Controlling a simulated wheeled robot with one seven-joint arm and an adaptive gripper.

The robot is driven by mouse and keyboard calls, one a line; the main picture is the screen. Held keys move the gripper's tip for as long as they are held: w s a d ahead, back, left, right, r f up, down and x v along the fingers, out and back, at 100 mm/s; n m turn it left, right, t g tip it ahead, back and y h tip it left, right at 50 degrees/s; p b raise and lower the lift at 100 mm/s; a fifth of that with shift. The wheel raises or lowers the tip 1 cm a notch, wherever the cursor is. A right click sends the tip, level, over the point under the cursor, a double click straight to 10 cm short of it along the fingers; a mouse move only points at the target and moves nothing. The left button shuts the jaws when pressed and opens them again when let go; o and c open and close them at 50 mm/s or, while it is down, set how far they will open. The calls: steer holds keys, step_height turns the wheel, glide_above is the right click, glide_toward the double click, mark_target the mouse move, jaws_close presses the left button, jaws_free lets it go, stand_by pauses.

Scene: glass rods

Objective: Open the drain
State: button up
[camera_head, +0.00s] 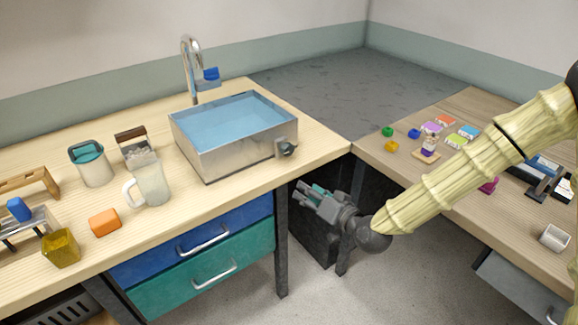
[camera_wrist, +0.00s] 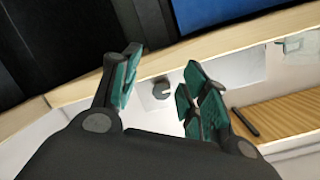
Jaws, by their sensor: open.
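The metal sink basin (camera_head: 222,148) stands on the light wooden counter and holds blue water. A grey drain knob (camera_head: 287,148) sticks out of its right-hand wall, close to the counter's right edge. My gripper (camera_head: 306,197) is open and empty, below and slightly right of the knob in the head view, past the counter edge. In the wrist view my open gripper (camera_wrist: 162,72) has its teal finger pads on either side of the knob (camera_wrist: 161,89), which shows farther off against the sink wall (camera_wrist: 230,70). I see no contact between fingers and knob.
The counter's wooden edge (camera_wrist: 210,45) crosses the wrist view. A chrome tap (camera_head: 190,68) stands behind the sink. A second table (camera_head: 440,196) with several small coloured items is at right.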

steer(key=t+y+b, duration=0.1)
steer(key=t, duration=0.1)
glide_toward(289, 152)
steer(key=p+x, duration=0.1)
steer(key=x, duration=0.9)
steer(key=shift+w, duration=0.25)
steer(key=shift+c, duration=0.2)
steer(key=shift+a, duration=0.1)
steer(key=c, duration=0.7)
